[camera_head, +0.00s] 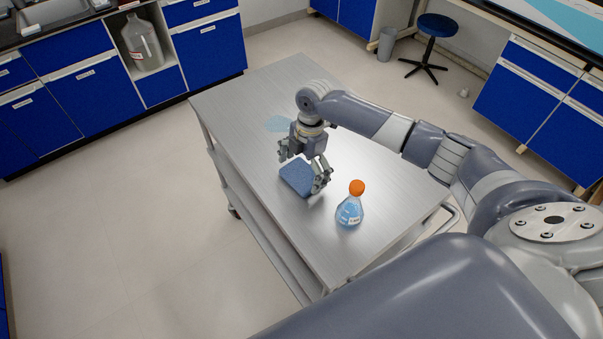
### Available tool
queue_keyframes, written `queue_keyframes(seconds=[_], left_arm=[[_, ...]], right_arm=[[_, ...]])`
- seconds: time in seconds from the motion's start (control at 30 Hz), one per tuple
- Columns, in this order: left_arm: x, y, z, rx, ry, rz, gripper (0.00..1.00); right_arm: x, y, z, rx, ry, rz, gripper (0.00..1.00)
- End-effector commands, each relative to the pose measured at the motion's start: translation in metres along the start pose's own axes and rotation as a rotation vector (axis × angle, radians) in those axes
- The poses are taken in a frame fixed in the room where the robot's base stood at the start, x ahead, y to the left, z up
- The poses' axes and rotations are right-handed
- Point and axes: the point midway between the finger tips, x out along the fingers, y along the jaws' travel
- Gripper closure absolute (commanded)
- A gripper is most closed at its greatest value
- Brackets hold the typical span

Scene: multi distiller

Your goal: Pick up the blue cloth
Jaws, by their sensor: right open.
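The blue cloth (297,177) lies folded on the metal cart top, near its middle. My right gripper (303,178) points down over the cloth, its fingers spread open to either side of it. The left finger is by the cloth's upper left edge and the right finger is at its right edge. I cannot tell whether the fingers touch the cloth. My left gripper is not in view.
A flask with an orange cap and blue liquid (349,211) stands on the cart (250,95) close to the right of the gripper. The cart's front left surface is clear.

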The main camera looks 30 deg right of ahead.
Motion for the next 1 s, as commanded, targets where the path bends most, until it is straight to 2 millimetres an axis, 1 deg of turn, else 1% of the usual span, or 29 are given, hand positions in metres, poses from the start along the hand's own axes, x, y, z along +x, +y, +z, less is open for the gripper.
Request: queue_keyframes(seconds=[0.2,0.27,0.3,0.33,0.43,0.63,0.73,0.87,1.0], left_arm=[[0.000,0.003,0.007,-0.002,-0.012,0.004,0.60],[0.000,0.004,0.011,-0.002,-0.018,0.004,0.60],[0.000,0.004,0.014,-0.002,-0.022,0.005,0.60],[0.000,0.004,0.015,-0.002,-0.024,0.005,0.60],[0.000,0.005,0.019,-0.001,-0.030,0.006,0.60],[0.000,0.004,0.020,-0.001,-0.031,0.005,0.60],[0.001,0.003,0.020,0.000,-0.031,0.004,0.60],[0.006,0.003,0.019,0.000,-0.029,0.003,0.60],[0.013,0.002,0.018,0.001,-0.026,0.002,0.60]], right_arm=[[0.001,0.000,0.000,0.000,0.000,0.000,0.00],[0.001,0.000,0.000,0.000,0.000,0.000,0.14],[0.001,0.000,0.000,0.000,0.000,0.000,0.23],[0.001,0.000,0.000,0.000,0.000,0.000,0.29],[0.001,0.000,0.000,0.000,0.000,0.000,0.29],[0.000,0.000,0.000,0.000,0.000,0.000,0.29],[-0.004,0.001,0.000,-0.001,0.000,0.003,0.29],[-0.023,0.001,-0.003,-0.003,-0.001,0.005,0.29],[-0.052,0.001,-0.007,-0.003,-0.001,0.005,0.29]])
